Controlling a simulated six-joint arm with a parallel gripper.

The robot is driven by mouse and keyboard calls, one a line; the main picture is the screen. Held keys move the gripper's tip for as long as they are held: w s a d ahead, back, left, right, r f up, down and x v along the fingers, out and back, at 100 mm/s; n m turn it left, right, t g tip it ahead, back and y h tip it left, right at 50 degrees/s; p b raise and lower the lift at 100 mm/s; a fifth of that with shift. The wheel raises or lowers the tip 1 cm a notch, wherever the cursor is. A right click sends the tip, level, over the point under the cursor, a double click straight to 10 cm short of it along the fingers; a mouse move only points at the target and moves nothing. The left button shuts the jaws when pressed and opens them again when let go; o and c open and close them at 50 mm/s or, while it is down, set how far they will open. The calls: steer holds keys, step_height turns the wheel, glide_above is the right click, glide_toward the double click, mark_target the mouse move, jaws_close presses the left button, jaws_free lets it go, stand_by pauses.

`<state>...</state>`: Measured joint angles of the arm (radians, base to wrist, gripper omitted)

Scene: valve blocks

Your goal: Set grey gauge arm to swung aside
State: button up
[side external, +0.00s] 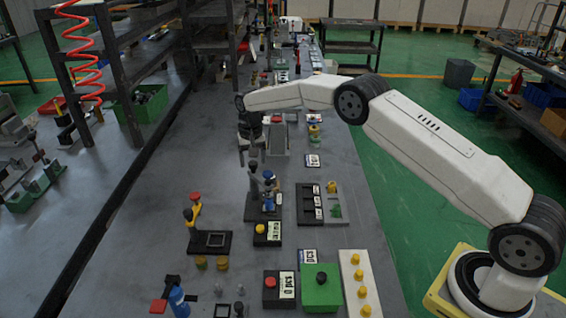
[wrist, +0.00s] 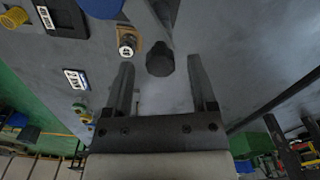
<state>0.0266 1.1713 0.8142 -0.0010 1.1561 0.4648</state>
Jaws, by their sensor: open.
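My gripper (side external: 247,150) points down over the middle of the bench in the side external view, above a black-based valve block (side external: 256,212) with a blue part (side external: 269,182). In the wrist view my gripper (wrist: 163,95) is open, with its two fingers apart. A dark round knob (wrist: 160,61) shows just beyond and between the fingertips; nothing is seen gripped. A grey bar-like part (wrist: 158,14) lies behind the knob, and a blue part (wrist: 103,6) is at the top edge. I cannot tell for sure which part is the grey gauge arm.
A yellow-and-black block with a red top (side external: 194,205) stands left of the valve block. A black panel with labels (side external: 309,204) is to the right. A red-button box (side external: 277,288), a green box (side external: 321,291) and a white strip with yellow knobs (side external: 360,285) are nearer.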

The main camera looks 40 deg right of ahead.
steer(key=shift+f, duration=0.35)
jaws_close()
stand_by(1.2)
